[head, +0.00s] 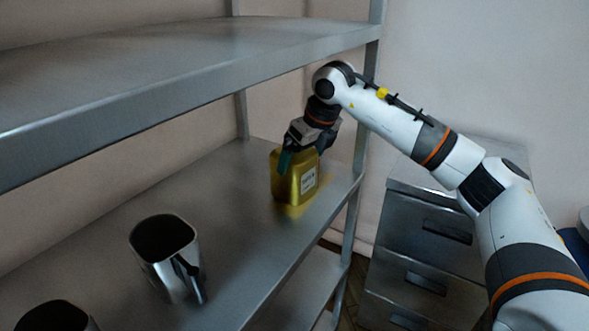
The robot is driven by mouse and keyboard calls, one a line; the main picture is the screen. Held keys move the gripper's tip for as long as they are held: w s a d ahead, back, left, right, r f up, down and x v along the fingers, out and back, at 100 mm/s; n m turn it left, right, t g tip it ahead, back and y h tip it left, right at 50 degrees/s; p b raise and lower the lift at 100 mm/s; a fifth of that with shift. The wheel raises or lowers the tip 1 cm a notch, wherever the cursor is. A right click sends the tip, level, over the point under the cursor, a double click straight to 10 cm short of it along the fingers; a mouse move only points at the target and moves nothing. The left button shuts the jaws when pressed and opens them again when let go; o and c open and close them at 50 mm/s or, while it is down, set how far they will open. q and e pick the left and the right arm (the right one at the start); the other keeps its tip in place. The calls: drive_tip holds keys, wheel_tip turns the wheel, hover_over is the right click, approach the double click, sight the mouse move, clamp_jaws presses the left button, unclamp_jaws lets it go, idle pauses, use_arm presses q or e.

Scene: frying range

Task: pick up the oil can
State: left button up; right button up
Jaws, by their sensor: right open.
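The oil can (293,183) is a yellow-gold, boxy can with a pale label. It stands upright on the middle shelf, near the shelf's right end. My right gripper (301,160) is over the top of the can, pointing down, with its fingers at the can's upper part. The jaws are open. The gripper hides the can's top, and I cannot tell whether a finger touches it. My left gripper is not in view.
The metal shelf (110,225) also holds a steel jug (165,258) and another dark vessel (55,318) at front left. An upper shelf (190,50) hangs over the left part. A shelf post (357,170) stands right of the can. A metal drawer cabinet (420,240) is at right.

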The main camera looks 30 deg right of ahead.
drive_tip(key=w, duration=0.2)
drive_tip(key=w+a, duration=0.1)
drive_tip(key=shift+w+a+f+p, duration=0.1)
drive_tip(key=shift+w+f+p, duration=0.15)
drive_tip(key=shift+p, duration=0.15)
drive_tip(key=shift+f, duration=0.3)
drive_tip(key=shift+c, duration=0.2)
drive_tip(key=c, duration=1.2)
drive_tip(key=shift+w+r, duration=0.1)
drive_tip(key=shift+c, duration=0.8)
